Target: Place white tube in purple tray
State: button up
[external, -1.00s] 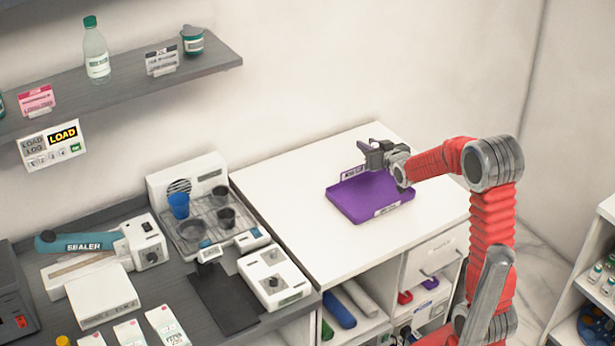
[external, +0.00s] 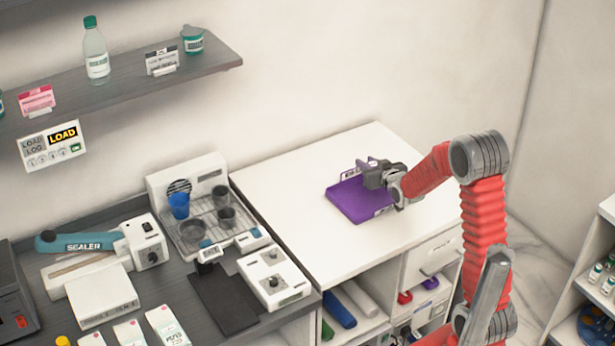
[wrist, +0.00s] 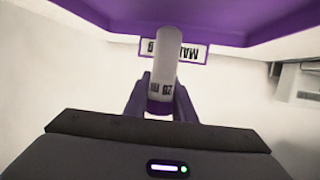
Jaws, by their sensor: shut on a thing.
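The purple tray (external: 352,203) lies on the white counter top in the external view, and its purple underside or wall (wrist: 215,28) fills the top of the wrist view. My gripper (external: 366,172) is over the tray's back right part. In the wrist view my gripper (wrist: 160,104) is shut on the white tube (wrist: 164,62), which has dark print and a purple end near the fingers. The tube's far end overlaps the tray's label in that view. I cannot make out the tube in the external view, nor whether it touches the tray.
The white counter (external: 290,215) is clear around the tray. A dark bench at left holds a drip-tray machine (external: 190,185) with cups, a sealer (external: 90,242) and a small white device (external: 272,280). A grey shelf (external: 130,85) hangs on the wall.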

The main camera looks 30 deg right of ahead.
jog(key=shift+f, duration=1.6)
jog(key=shift+f, duration=0.1)
jog(key=o, duration=1)
jog(key=shift+s+a+r, duration=0.1)
jog(key=shift+s+r, duration=0.15)
jog(key=shift+s, duration=0.15)
jog(key=v, duration=1.1)
jog(key=shift+s, duration=0.1)
jog(key=shift+r, duration=0.1)
